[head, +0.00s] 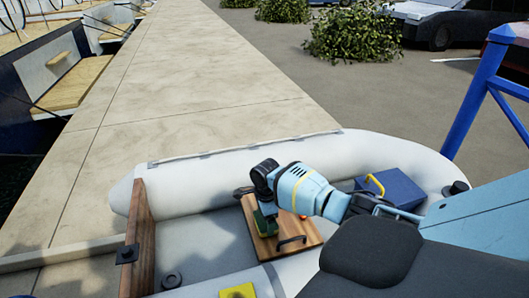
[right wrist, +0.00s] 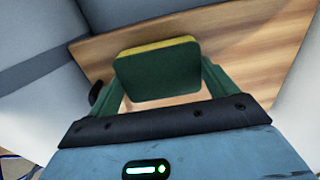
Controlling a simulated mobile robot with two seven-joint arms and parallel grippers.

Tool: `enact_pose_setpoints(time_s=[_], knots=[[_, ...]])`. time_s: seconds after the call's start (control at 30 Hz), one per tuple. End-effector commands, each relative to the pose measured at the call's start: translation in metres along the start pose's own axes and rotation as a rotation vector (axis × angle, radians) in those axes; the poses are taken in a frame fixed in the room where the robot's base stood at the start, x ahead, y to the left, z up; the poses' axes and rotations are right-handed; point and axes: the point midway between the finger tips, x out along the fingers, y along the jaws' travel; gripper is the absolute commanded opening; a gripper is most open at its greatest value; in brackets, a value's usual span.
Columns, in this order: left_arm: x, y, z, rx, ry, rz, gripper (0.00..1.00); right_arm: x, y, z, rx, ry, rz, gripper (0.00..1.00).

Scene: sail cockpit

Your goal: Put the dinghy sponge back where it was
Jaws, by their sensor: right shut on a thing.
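The dinghy sponge (right wrist: 157,75) is a dark green block with a yellow layer along its far edge. In the right wrist view it sits between the two green fingers of my right gripper (right wrist: 160,88), which is shut on it. In the head view my right gripper (head: 265,224) points down over a brown wooden board (head: 262,247) in the grey inflatable dinghy. There the sponge is hard to tell from the green fingers. The right wrist view shows wood grain (right wrist: 235,55) beyond the sponge; I cannot tell whether they touch. My left gripper is not in view.
A wooden plank (head: 141,225) is at the left, and a yellow item (head: 238,291) at the bottom edge. The dinghy's tube (head: 215,165) borders the dock.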

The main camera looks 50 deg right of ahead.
Motion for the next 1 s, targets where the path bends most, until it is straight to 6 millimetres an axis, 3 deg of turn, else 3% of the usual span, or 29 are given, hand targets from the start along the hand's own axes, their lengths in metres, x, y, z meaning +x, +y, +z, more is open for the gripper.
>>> enact_pose_setpoints(time_s=[0.43, 0.47, 0.53, 0.83, 1.0], knots=[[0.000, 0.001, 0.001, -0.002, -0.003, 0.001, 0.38, 0.007, 0.000, 0.001, 0.001, -0.001, 0.000, 0.60], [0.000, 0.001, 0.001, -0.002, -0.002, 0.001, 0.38, 0.006, 0.000, 0.000, 0.001, -0.001, -0.001, 0.89], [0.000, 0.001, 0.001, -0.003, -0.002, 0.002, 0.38, 0.006, 0.000, 0.000, 0.001, -0.001, -0.001, 0.98], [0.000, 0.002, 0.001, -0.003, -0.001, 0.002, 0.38, 0.004, -0.001, 0.000, 0.000, -0.001, -0.002, 1.00], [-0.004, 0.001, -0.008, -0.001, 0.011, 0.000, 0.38, -0.017, -0.002, 0.001, 0.000, -0.004, -0.005, 1.00]])
